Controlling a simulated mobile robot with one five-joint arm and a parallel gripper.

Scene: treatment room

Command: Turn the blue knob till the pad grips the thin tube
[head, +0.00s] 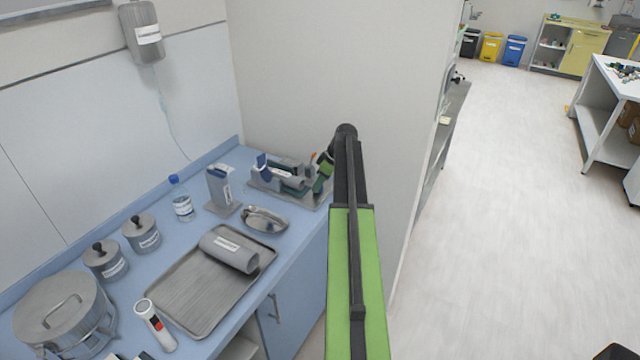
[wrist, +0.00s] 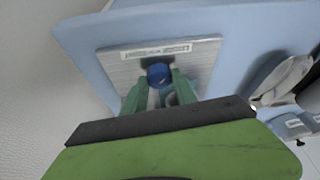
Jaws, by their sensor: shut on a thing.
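The blue knob (wrist: 159,74) is in the wrist view, between the tips of my green gripper fingers (wrist: 158,86). The fingers are shut on it from both sides. Behind it lies a grey, labelled base plate (wrist: 202,62). In the head view my gripper (head: 323,174) is at the right end of a grey and green fixture (head: 290,181) near the counter's far end. A blue part (head: 262,162) stands at the fixture's left. I cannot make out the pad or the thin tube, nor any gap between them; fingers and arm hide part of the fixture.
A tray (head: 185,308) with a grey roll (head: 229,252) lies nearer. A wall (head: 290,70) rises behind the fixture. Open floor (head: 500,230) is at right.

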